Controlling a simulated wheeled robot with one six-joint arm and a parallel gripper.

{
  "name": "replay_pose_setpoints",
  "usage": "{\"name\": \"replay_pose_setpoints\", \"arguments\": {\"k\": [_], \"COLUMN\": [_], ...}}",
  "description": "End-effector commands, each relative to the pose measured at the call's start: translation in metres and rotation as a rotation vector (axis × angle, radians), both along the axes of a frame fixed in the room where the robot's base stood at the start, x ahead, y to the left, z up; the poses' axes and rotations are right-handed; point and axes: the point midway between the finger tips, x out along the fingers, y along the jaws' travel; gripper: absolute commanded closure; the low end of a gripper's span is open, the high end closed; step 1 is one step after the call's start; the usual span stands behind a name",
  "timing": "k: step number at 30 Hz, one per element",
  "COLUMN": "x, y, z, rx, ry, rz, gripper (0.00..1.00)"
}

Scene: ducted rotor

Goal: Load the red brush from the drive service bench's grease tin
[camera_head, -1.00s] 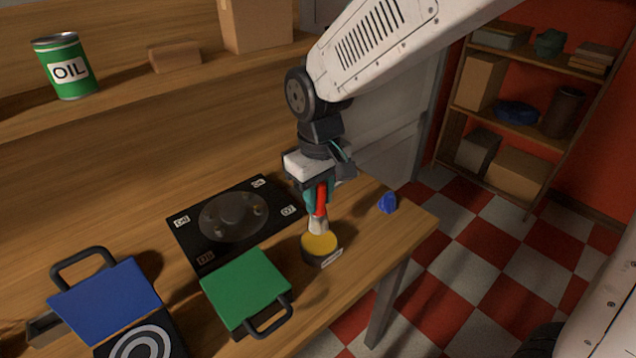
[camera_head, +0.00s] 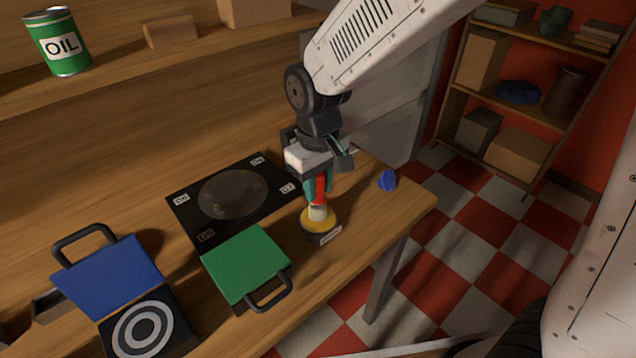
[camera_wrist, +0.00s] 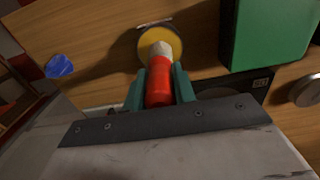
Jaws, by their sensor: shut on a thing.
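My gripper (camera_head: 319,187) is shut on the red handle of the brush (camera_head: 320,190), which points down. The brush (camera_wrist: 160,90) also shows between the teal fingers in the wrist view. Its pale bristles end at the yellow grease of the round, dark grease tin (camera_head: 322,236). The bristle tip seems to touch or enter the grease; how deep is hidden. The tin stands on the wooden bench (camera_head: 350,262) near its front right, with a pale label on its side.
A green lidded box (camera_head: 245,263) stands left of the tin, and a black plate with a disc (camera_head: 232,194) lies behind it. A blue object (camera_head: 387,180) is near the right edge. A blue panel (camera_head: 108,276) and a ringed target (camera_head: 143,329) are at left. An oil can (camera_head: 58,42) is on the shelf.

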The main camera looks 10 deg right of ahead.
Motion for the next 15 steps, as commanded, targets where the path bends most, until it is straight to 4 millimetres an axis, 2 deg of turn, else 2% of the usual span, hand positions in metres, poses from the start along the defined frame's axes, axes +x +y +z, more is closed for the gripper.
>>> {"name": "replay_pose_setpoints", "arguments": {"k": [15], "x": [0.0001], "y": [0.0001], "z": [-0.0038], "rx": [0.000], "ry": [0.000], "rz": [0.000], "gripper": [0.96]}}
